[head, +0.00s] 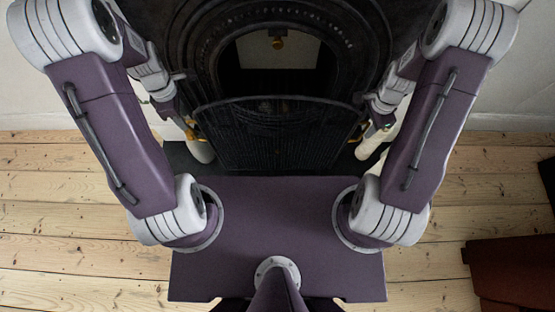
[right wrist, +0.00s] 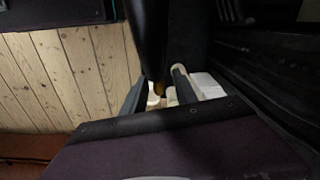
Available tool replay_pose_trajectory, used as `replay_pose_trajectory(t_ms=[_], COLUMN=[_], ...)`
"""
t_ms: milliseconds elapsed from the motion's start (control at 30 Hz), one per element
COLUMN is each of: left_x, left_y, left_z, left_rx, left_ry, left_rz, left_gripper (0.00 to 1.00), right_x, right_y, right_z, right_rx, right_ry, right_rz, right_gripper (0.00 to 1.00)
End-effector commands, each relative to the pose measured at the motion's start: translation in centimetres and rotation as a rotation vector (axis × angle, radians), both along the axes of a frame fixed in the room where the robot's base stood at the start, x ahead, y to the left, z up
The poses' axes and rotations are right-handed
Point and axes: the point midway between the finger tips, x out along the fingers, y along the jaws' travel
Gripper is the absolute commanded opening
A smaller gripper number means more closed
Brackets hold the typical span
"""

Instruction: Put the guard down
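The guard (head: 275,140) is a black mesh screen with an arched top, upright in front of the fireplace opening. Brass-coloured pieces show at its left and right sides. My left gripper (head: 192,131) is at its left side and my right gripper (head: 376,126) at its right side. In the right wrist view my right gripper (right wrist: 160,88) has its fingers on either side of a dark bar with a brass end, which appears to be part of the guard. The left fingers look closed at the left brass piece. Whether the guard's bottom touches the hearth is hard to tell.
The black arched fireplace (head: 360,45) stands behind the guard. A dark hearth (head: 345,165) lies under it. Pale cylinders (head: 201,150) stand beside the guard. Bare floorboards (head: 70,205) spread to both sides. A reddish-brown object (head: 515,265) is at the right.

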Motion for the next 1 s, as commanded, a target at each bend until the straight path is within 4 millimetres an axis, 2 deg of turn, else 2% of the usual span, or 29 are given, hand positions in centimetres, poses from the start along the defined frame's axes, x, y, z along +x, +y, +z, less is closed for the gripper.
replay_pose_trajectory(t_ms=[100, 200, 367, 433, 800, 1000], left_x=[0.1, 0.1, 0.0, 0.0, 0.0, 0.0], left_y=[0.0, 0.0, 0.0, 0.0, 0.0, 0.0], left_z=[2.0, 2.8, 3.0, 3.0, 2.9, 2.9], left_rx=[0.001, 0.000, 0.000, 0.000, 0.000, 0.000], left_ry=[-0.004, -0.002, 0.001, 0.001, 0.001, 0.001], left_rz=[0.000, 0.000, 0.000, 0.000, 0.000, 0.000], left_gripper=[0.35, 0.35, 0.35, 0.35, 0.35, 0.35], right_x=[0.0, 0.0, 0.0, 0.1, 0.1, 0.0], right_y=[0.0, 0.0, 0.0, 0.0, -0.1, 0.0], right_z=[0.0, 0.0, 0.1, 0.7, 9.5, 11.8], right_rx=[0.000, 0.000, 0.000, -0.001, -0.002, -0.001], right_ry=[0.000, 0.000, -0.001, -0.002, -0.006, -0.002], right_rz=[0.000, 0.000, 0.000, 0.000, 0.000, 0.000], right_gripper=[0.35, 0.35, 0.35, 0.35, 0.35, 0.35])
